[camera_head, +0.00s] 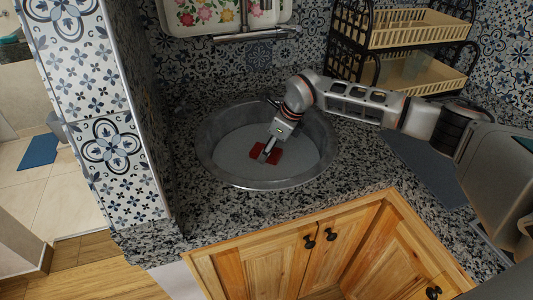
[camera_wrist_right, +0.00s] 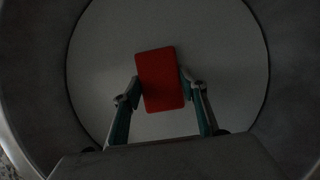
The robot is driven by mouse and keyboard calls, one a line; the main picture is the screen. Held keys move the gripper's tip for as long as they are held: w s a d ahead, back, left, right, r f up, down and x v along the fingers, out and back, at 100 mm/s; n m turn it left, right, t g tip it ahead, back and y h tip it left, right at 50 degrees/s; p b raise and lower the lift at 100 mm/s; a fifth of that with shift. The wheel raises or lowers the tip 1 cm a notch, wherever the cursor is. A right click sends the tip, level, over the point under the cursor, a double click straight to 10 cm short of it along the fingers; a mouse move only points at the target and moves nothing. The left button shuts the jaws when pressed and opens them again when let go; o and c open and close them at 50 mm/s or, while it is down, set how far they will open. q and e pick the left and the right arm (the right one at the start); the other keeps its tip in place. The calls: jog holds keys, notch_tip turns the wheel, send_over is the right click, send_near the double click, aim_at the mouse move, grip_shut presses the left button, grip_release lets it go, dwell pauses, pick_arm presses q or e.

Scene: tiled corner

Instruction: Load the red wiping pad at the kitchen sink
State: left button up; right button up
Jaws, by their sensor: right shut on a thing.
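The red wiping pad (camera_head: 258,151) is inside the round metal sink (camera_head: 210,150), low over the pale sink bottom. My right gripper (camera_head: 268,154) reaches down into the sink from the right, with its fingers at the pad. In the right wrist view the red pad (camera_wrist_right: 161,80) is between the two fingertips (camera_wrist_right: 160,92), gripped at its left and right sides. I cannot tell whether the pad touches the sink bottom. My left gripper is not in view.
A faucet (camera_head: 245,36) extends over the back of the sink. A two-tier dish rack (camera_head: 418,30) stands at the back right. Speckled counter (camera_head: 345,172) surrounds the sink. A tiled wall edge (camera_head: 118,150) rises at the left. Wooden cabinet doors (camera_head: 275,262) are below.

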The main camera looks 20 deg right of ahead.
aim_at(261, 149)
jog(key=shift+r+p, duration=1.4)
jog(key=shift+r, duration=0.9)
jog(key=shift+r+p, duration=1.65)
jog(key=shift+r, duration=0.7)
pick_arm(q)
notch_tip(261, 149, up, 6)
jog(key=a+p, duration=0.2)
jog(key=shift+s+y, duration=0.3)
pick_arm(e)
notch_tip(261, 149, up, 5)
jog(key=shift+f, duration=0.1)
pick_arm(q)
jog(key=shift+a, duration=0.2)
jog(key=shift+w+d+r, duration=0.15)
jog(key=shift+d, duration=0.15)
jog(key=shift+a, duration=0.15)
